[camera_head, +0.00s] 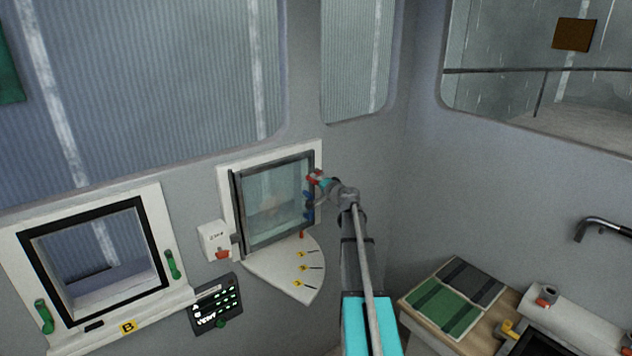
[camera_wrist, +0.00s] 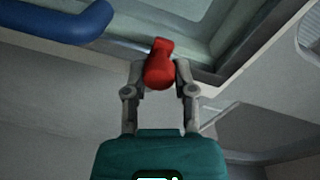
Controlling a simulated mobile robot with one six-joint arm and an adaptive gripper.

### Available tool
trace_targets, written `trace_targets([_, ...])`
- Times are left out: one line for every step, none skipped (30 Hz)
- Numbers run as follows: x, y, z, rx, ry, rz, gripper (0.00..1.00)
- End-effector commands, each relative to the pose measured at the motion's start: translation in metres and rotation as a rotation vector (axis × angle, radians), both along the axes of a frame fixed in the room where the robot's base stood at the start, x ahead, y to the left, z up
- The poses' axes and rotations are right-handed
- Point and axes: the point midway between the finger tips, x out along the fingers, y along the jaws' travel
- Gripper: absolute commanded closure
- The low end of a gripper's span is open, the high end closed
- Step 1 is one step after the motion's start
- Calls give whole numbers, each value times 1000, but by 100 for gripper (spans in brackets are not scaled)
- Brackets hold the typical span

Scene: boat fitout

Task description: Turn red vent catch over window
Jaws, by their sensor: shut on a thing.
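The red vent catch (camera_wrist: 160,66) sits between my gripper's two fingers in the wrist view, at the lower edge of a dark-framed glass pane (camera_wrist: 195,20). My gripper (camera_wrist: 160,80) is shut on it. In the head view the red catch (camera_head: 315,177) shows at the right side of the small vent window (camera_head: 272,205), with my gripper (camera_head: 322,183) at it. The fingers hide part of the catch. The window has a white surround and a dark frame.
A blue handle (camera_head: 308,199) lies just below the catch; it also shows in the wrist view (camera_wrist: 60,22). A white quarter-round plate (camera_head: 275,270) with yellow markers is below the window. A second window (camera_head: 98,262) with green handles is at left. A bench with green panels (camera_head: 447,307) stands at right.

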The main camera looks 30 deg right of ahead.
Motion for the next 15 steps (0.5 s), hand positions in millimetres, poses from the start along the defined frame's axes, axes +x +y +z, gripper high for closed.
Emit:
trace_targets([1,-1,0,3,-2,-2,100])
trace_targets([1,-1,0,3,-2,-2,100])
trace_targets([1,-1,1,2,-2,-2,100])
trace_targets([1,-1,1,2,-2,-2,100])
trace_targets([1,-1,1,2,-2,-2,100])
trace_targets([1,-1,1,2,-2,-2,60])
trace_targets([1,-1,1,2,-3,-1,54])
trace_targets([1,-1,1,2,-2,-2,49])
trace_targets([1,-1,1,2,-2,-2,41])
trace_targets([1,-1,1,1,-2,-2,36])
trace_targets([1,-1,1,1,-1,-1,31])
trace_targets([1,-1,1,1,-1,-1,31])
trace_targets([0,-1,1,1,-1,-1,31])
trace_targets([0,-1,1,0,-1,-1,31])
trace_targets([0,0,0,0,-1,-1,31])
